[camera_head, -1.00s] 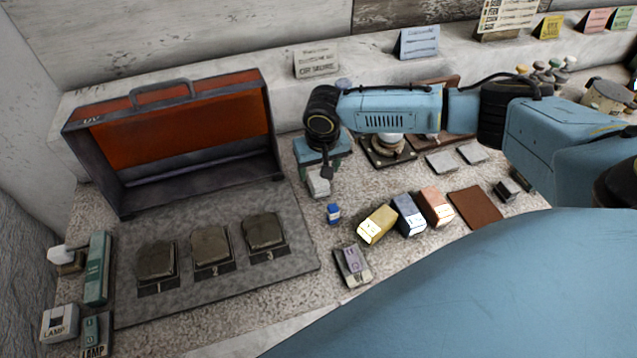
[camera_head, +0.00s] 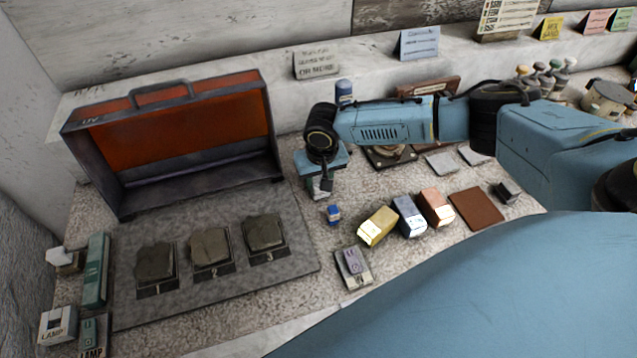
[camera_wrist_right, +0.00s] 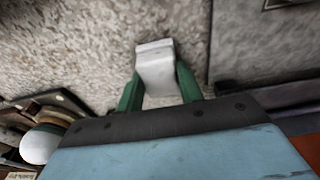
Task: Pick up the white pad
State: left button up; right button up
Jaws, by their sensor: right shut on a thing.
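The white pad (camera_wrist_right: 155,66) shows in the right wrist view as a pale block between the two green fingers of my right gripper (camera_wrist_right: 158,82). The fingers are shut on its sides, and its far end sticks out past them. In the head view the right gripper (camera_head: 322,185) is low over the speckled table, just right of the grey board, and mostly hides the pad. I cannot tell whether the pad touches the table. My left gripper is not in view.
A small blue block (camera_head: 333,213) stands close in front of the right gripper. Yellow (camera_head: 377,226), blue-grey (camera_head: 409,216) and copper (camera_head: 436,207) blocks stand to the right. The open red-lined case (camera_head: 175,140) and the grey board (camera_head: 215,285) with numbered slabs lie left.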

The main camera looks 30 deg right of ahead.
aim_at(318, 180)
notch_tip(318, 180, up, 10)
jog(key=shift+p, duration=0.45)
jog(key=o, duration=0.4)
jog(key=c, duration=0.5)
dwell(0.4)
